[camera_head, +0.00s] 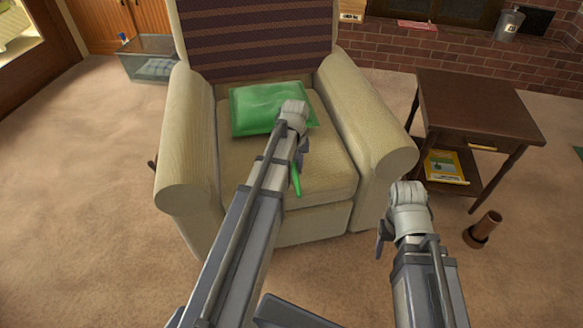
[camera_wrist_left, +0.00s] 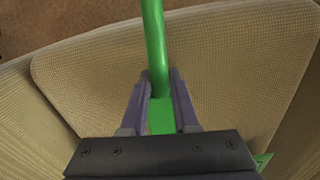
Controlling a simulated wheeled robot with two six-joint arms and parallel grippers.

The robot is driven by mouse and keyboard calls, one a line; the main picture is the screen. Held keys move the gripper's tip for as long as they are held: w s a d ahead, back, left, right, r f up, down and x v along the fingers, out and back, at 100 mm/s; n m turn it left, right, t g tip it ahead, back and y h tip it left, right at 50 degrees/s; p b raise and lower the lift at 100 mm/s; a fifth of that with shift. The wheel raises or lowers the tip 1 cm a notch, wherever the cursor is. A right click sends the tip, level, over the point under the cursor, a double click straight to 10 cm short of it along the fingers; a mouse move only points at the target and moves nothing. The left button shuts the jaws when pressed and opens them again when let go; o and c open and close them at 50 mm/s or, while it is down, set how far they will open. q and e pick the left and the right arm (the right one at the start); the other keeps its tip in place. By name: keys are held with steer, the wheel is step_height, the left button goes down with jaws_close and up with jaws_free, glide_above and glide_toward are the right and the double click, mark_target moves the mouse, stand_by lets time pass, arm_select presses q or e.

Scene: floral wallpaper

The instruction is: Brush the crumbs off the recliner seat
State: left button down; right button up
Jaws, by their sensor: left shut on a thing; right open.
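The recliner (camera_head: 190,145) is cream with a striped dark throw on its back, and a green cushion (camera_head: 258,105) lies on its seat (camera_head: 330,175). My left gripper (camera_head: 299,158) is over the seat, shut on a green tool with a slim handle (camera_head: 296,182). The left wrist view shows the green handle (camera_wrist_left: 154,45) between the fingers of the left gripper (camera_wrist_left: 160,85), above the woven seat (camera_wrist_left: 230,65). The tool's bristles cannot be made out. My right gripper (camera_head: 382,240) is open and empty, in front of the right armrest. I cannot make out crumbs on the seat.
A dark side table (camera_head: 480,105) with a yellow magazine (camera_head: 445,167) on its shelf stands right of the recliner. A brown cylindrical object (camera_head: 483,228) is on the carpet. A clear bin (camera_head: 150,68) stands behind left. The left carpet is open.

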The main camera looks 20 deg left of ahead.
mark_target(314, 171)
arm_select(q)
steer(key=shift+w+d, duration=1.1)
steer(key=shift+d, duration=0.3)
steer(key=shift+d, duration=0.1)
steer(key=shift+w+d, duration=1)
steer(key=shift+d, duration=0.25)
